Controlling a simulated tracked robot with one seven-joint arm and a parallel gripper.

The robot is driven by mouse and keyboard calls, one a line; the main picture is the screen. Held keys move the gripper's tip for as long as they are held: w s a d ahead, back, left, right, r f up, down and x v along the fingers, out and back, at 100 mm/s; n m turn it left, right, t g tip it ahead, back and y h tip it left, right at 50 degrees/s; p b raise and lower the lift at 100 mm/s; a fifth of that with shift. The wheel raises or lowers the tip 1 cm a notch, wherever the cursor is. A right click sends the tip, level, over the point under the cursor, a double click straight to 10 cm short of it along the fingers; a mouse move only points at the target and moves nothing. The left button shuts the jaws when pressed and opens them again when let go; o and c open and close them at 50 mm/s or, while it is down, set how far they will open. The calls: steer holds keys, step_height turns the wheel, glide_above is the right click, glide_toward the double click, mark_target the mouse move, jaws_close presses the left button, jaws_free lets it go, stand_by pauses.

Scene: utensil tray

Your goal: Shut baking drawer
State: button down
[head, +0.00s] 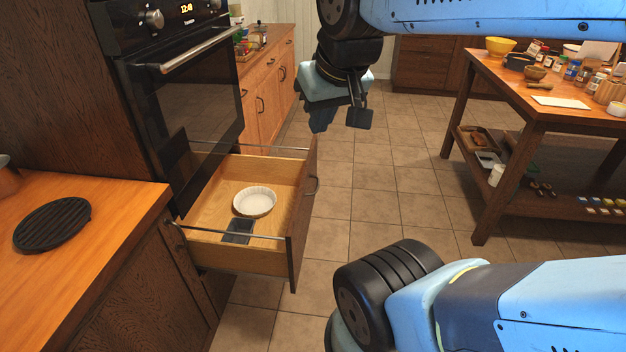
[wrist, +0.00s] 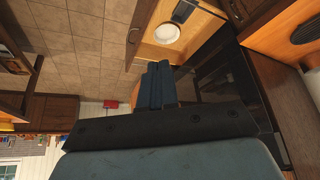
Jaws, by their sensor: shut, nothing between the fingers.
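The drawer's rear end is hidden under the oven.
The black oven (head: 185,80) stands above the drawer. A wooden counter (head: 95,215) with a dark round trivet (head: 53,223) is at left. A table (head: 500,85) with jars and bowls stands at right. The tiled floor (head: 380,205) before the drawer is clear.

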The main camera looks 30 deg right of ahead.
steer(key=w+d+f+m+g+y, duration=0.1)
steer(key=w+d+f+m+y, duration=0.15)
steer(key=w+f+m, duration=0.35)
steer(key=w+d+f+m+g+y, duration=0.2)
steer(key=w+d+f+m, duration=0.15)
steer(key=w, duration=0.35)
steer(key=w+d+f+m+g+y, duration=0.1)
steer(key=w+d+f+m+y, duration=0.3)
steer(key=w, duration=0.3)
steer(key=w+d+f+m+t, duration=0.3)
steer(key=d+f+m, duration=0.3)
steer(key=d+f, duration=0.5)
steer(key=w+d+f+m+t, duration=0.3)
steer(key=d+f+m, duration=0.4)
steer(key=f, duration=0.9)
steer(key=r+x, duration=0.1)
steer(key=x, duration=1.1)
steer(key=shift+a+n+y, duration=0.35)
steer(key=shift+y, duration=0.1)
steer(key=shift+f, duration=0.1)
